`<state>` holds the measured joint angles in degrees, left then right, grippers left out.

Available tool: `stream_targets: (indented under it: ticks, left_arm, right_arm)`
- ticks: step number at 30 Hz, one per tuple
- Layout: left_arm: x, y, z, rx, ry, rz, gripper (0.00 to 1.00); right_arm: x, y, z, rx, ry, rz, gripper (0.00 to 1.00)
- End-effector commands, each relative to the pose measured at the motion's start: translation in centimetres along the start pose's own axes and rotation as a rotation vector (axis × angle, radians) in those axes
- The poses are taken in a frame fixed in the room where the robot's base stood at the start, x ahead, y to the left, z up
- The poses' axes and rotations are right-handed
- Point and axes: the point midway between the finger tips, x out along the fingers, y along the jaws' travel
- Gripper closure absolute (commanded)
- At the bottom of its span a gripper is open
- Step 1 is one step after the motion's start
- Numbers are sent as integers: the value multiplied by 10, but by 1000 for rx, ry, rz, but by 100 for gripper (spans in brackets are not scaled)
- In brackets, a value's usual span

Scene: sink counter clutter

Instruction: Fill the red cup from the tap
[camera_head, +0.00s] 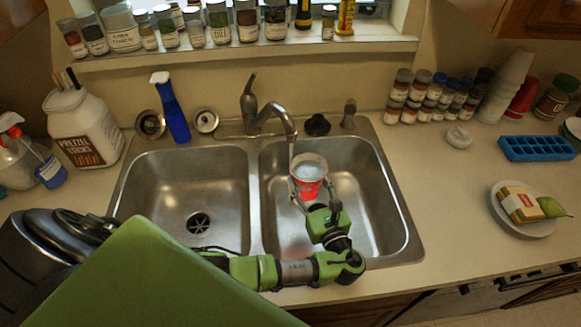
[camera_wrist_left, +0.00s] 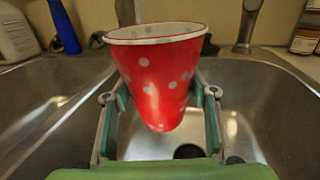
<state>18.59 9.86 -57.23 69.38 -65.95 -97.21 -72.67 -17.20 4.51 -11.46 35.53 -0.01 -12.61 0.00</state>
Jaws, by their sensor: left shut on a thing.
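The red cup (camera_head: 309,188) with white dots and a pale rim is upright in the right sink basin (camera_head: 365,200), just below the end of the tap (camera_head: 285,112). A thin pale streak runs from the spout toward the cup's back rim. The cup's inside looks pale grey; I cannot tell a water level. My left gripper (camera_head: 312,201) is shut on the cup from the front. In the left wrist view, its fingers (camera_wrist_left: 161,98) hold the cup (camera_wrist_left: 160,75) on both sides. My right gripper is not in view.
The left basin (camera_head: 190,190) is empty. Spice jars (camera_head: 425,98), stacked cups (camera_head: 508,85), a blue ice tray (camera_head: 537,148) and a plate with food (camera_head: 522,228) are at the right.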

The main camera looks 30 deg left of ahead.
Motion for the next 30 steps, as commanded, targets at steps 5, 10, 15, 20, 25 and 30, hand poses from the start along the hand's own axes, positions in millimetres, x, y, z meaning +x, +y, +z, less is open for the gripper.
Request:
stream_targets:
  ticks: [5, 10, 15, 20, 25, 30]
  left_arm:
    - [-11, -2, 15, 5, 5, -4, 58]
    - [-18, -6, 31, 2, 5, -2, 58]
    - [-26, -8, 46, 0, 3, -1, 58]
    - [-28, -9, 47, -1, 2, 0, 58]
    - [-28, -9, 47, -1, 2, 0, 58]
    - [-27, -9, 47, -2, 1, 0, 58]
  right_arm:
    - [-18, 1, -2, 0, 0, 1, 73]
    - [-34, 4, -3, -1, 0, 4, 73]
    - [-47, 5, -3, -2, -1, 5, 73]
    - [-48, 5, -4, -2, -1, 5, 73]
    - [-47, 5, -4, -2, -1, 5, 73]
    - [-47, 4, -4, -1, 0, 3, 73]
